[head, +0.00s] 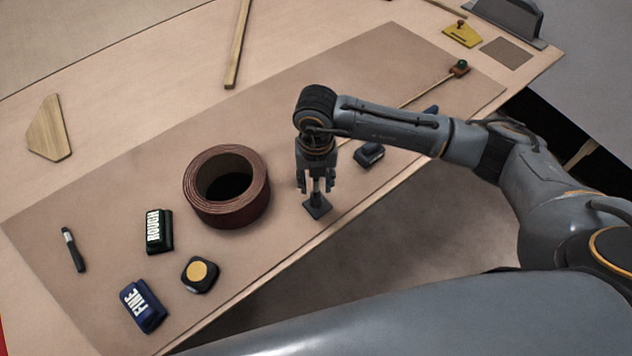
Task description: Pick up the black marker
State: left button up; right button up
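The black marker (74,250) lies on the brown mat at the far left, a slim dark stick with a pale band near its upper end. My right gripper (316,190) points down near the middle of the mat, far to the right of the marker. Directly below it is a small dark square-footed piece (317,207) with a short upright stem between the fingers. I cannot tell whether the fingers grip that stem. My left gripper is not in view.
A reddish-brown tape roll (227,187) stands between my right gripper and the marker. A green ROUGH block (158,231), a blue FINE block (143,305) and a dark block with a yellow disc (199,274) lie nearby. Bare mat surrounds the marker.

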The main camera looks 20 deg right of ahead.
jog(key=shift+f, duration=0.65)
grip_shut()
